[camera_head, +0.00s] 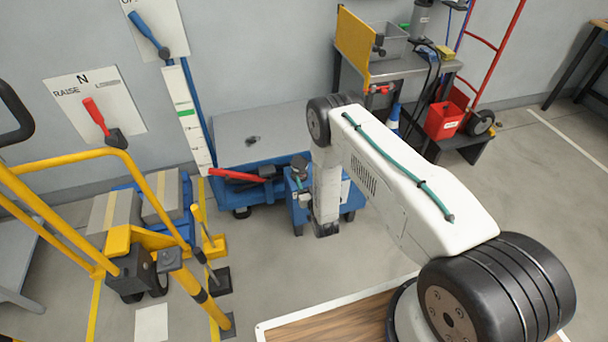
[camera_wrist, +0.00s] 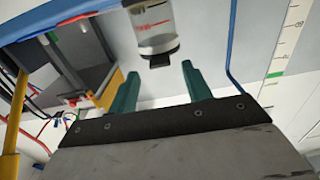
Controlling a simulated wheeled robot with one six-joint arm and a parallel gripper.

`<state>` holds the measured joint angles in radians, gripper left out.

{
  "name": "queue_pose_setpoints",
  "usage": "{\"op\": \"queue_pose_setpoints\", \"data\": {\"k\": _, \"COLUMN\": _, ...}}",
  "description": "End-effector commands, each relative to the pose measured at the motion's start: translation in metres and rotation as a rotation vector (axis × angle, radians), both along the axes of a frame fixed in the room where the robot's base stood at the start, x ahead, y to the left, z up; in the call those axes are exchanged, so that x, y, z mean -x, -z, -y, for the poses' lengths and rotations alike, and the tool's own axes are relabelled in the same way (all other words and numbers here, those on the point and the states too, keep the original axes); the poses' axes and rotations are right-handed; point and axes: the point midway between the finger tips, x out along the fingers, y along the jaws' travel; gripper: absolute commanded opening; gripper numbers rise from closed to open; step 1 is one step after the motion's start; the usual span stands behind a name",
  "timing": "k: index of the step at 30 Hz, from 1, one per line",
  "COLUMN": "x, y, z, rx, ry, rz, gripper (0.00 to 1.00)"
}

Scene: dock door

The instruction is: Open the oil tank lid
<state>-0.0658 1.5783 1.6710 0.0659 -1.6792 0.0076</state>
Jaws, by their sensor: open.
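In the wrist view, which appears upside down, a clear cylinder (camera_wrist: 150,28) with a red line on it looks like the oil tank. A black lid (camera_wrist: 158,62) is on its end. My gripper (camera_wrist: 160,80) is open, with its two teal fingers on either side of the lid in the picture and a gap on each side. I cannot tell how far beyond the fingertips the lid lies. In the head view, a small dark fitting (camera_head: 300,166) shows on a blue unit (camera_head: 303,205), just left of my arm's end.
A blue cart (camera_head: 262,192) with a grey platform and red handle stands against the wall. A yellow-railed trolley (camera_head: 152,238) with boxes is at left. A workbench (camera_head: 412,66) and red bin (camera_head: 443,120) are at back right. The floor at right (camera_head: 540,190) is clear.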

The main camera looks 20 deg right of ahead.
Motion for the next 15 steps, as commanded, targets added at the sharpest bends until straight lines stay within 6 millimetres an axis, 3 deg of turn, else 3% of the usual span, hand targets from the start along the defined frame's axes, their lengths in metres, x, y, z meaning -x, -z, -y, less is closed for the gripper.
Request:
{"op": "queue_pose_setpoints", "data": {"k": 6, "x": -0.029, "y": 0.0, "z": 0.0, "rx": 0.0, "ry": 0.001, "rz": 0.001, "gripper": 0.49}}
{"op": "queue_pose_setpoints", "data": {"k": 15, "x": -0.035, "y": 0.0, "z": 0.0, "rx": 0.001, "ry": 0.0, "rz": -0.001, "gripper": 0.49}}
